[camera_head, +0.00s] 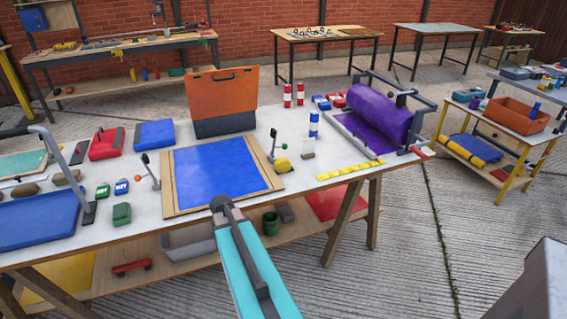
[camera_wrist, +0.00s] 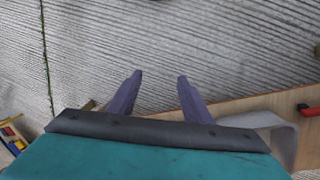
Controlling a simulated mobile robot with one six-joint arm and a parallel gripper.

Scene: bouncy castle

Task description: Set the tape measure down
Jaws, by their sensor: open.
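My gripper (camera_wrist: 158,88) is open in the wrist view, its two purple-grey fingers apart with nothing between them. Bare concrete shows behind the fingertips. In the head view my teal arm reaches toward the front edge of the workbench, and the fingers cannot be made out. A small rounded yellow thing (camera_head: 282,165) on the bench, right of the blue mat, may be the tape measure; it is too small to be sure. It rests on the bench top, apart from my arm. No tape measure shows in the wrist view.
The white workbench (camera_head: 330,172) carries a wood-framed blue mat (camera_head: 215,172), an open orange case (camera_head: 222,95), a purple roll (camera_head: 380,112) and small levers. Its lower shelf holds a grey bin (camera_head: 188,242) and a green cup (camera_head: 270,223).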

